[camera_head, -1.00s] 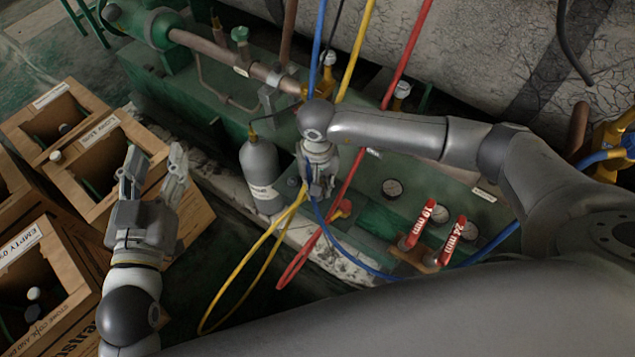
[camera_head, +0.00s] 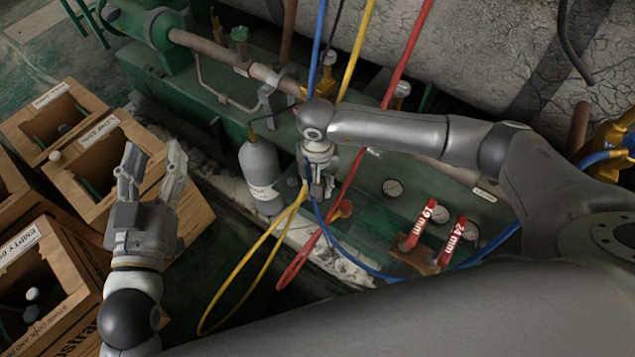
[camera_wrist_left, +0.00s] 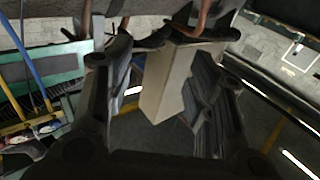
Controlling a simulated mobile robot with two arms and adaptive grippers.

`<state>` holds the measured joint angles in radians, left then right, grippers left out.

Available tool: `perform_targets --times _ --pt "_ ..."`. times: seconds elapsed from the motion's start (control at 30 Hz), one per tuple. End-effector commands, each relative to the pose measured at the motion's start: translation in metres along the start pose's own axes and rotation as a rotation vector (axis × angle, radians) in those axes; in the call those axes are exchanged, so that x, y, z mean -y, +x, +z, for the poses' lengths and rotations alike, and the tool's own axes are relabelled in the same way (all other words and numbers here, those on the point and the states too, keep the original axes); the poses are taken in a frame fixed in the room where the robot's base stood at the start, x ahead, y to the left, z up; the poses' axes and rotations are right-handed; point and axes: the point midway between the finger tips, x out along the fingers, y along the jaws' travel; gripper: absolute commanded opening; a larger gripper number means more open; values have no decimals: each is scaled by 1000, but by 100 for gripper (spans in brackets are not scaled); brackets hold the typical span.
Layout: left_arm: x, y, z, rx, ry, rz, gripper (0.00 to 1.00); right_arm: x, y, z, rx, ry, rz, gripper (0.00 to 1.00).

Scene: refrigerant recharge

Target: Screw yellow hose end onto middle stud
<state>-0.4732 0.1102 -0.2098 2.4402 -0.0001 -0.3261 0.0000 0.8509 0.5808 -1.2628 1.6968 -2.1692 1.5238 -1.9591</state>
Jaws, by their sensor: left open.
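The yellow hose (camera_head: 355,50) comes down from the top, passes behind my right arm, and hangs in a loop below my right gripper (camera_head: 318,190). That gripper points down over the green bench, at the top of the loop. Its fingers are small and partly hidden, so I cannot tell whether they hold the yellow hose end. I cannot make out the middle stud; my right arm covers part of the bench there. My left gripper (camera_head: 153,162) is open and empty beside the wooden crates, well left of the hoses. Its spread fingers also show in the left wrist view (camera_wrist_left: 163,95).
A grey cylinder (camera_head: 260,171) stands left of my right gripper. Blue (camera_head: 319,45) and red (camera_head: 409,52) hoses run beside the yellow one. Red-handled tools marked 19 mm (camera_head: 420,222) and 24 mm (camera_head: 452,241) are at right. Wooden crates (camera_head: 120,118) fill the left.

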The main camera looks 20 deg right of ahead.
Motion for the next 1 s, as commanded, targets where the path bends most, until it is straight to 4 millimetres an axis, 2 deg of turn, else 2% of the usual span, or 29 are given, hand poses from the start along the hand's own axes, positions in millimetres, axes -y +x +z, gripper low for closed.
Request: perform_targets --times 0.23,1.0 --pt "0 4 -11 -45 2 2 49 0 0 0 0 0 0 1" --pt "-2 2 -15 -76 0 4 49 0 2 0 0 0 0 1"
